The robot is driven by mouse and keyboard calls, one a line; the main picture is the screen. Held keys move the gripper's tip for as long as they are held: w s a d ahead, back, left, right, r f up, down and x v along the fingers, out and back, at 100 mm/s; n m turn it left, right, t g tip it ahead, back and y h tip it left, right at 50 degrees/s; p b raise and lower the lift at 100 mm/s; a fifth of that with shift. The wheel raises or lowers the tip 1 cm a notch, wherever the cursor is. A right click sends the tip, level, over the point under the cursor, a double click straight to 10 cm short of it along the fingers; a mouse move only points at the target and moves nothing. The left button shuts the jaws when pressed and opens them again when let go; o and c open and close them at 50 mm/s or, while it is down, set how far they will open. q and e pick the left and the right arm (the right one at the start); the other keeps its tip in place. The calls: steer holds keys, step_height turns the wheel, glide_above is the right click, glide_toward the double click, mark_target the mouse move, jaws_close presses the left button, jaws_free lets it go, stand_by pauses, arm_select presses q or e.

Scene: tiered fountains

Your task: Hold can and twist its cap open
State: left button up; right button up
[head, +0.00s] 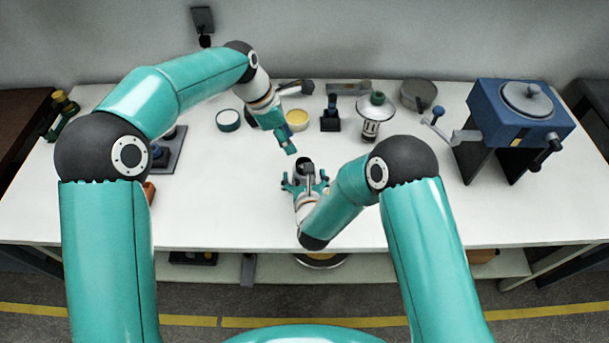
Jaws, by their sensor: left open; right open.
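A small dark, round-topped object (304,163), which looks like the can, stands near the middle of the table. My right gripper (305,178) is open, close in front of it with fingers spread to either side. I cannot tell whether they touch it, and its lower part is hidden by the gripper. A separate cap cannot be made out. My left gripper (289,146) is open and empty, pointing down just above and left of the dark object, apart from it.
A white table (230,210) has clear room at its front. A blue machine (522,113) stands right.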

steer(key=c, duration=1.4)
